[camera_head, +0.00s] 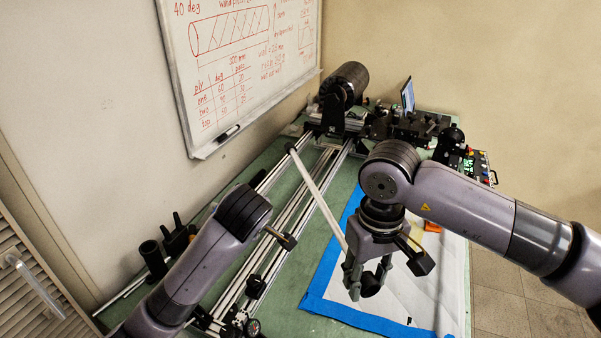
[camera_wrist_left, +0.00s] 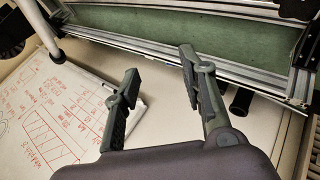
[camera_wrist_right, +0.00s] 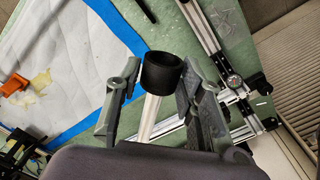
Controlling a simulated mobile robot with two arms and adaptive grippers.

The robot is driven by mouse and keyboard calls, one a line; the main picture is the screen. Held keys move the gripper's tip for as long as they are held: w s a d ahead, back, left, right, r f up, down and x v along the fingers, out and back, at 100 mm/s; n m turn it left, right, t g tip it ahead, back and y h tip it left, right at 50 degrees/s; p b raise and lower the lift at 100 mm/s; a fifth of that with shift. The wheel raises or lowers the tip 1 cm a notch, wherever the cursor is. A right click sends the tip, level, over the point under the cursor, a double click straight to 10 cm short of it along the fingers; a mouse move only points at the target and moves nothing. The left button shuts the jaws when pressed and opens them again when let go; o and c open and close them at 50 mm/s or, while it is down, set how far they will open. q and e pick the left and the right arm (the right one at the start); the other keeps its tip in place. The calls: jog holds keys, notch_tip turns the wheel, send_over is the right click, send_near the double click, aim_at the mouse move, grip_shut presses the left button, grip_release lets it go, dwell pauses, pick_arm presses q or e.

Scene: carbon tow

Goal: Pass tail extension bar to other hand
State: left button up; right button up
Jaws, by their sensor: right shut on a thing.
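The tail extension bar (camera_head: 319,200) is a long silver rod with a small dark tip at its far upper end. It slants down to my right gripper (camera_head: 368,281), which is shut on it near its other end. In the right wrist view the bar (camera_wrist_right: 150,116) runs between the fingers and carries a wide black cup (camera_wrist_right: 161,72). My left gripper's fingers are hidden behind its arm in the head view. In the left wrist view my left gripper (camera_wrist_left: 160,78) is open and empty, facing the whiteboard and rails. A pale rod with a dark tip, seemingly the bar (camera_wrist_left: 43,33), shows at upper left there.
The green table (camera_head: 300,300) carries long metal rails (camera_head: 262,262) and a black cylinder (camera_head: 349,78) at the back. A blue-taped white sheet (camera_head: 325,270) lies under my right gripper. Black holders (camera_head: 178,238) stand along the wall below the whiteboard (camera_head: 240,60).

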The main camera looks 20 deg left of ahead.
pick_arm(q)
jog(key=w+d+r+m+h, duration=0.3)
jog(key=w+d+r+m, duration=0.1)
jog(key=r, duration=0.1)
jog(key=m+h, duration=0.3)
jog(key=m, duration=0.3)
send_near(318, 194)
jog(key=x, duration=0.9)
jog(key=shift+w+f, duration=0.2)
jog(key=shift+w, duration=0.1)
jog(key=shift+c, duration=0.4)
grip_shut()
jog(key=shift+d+r, duration=0.1)
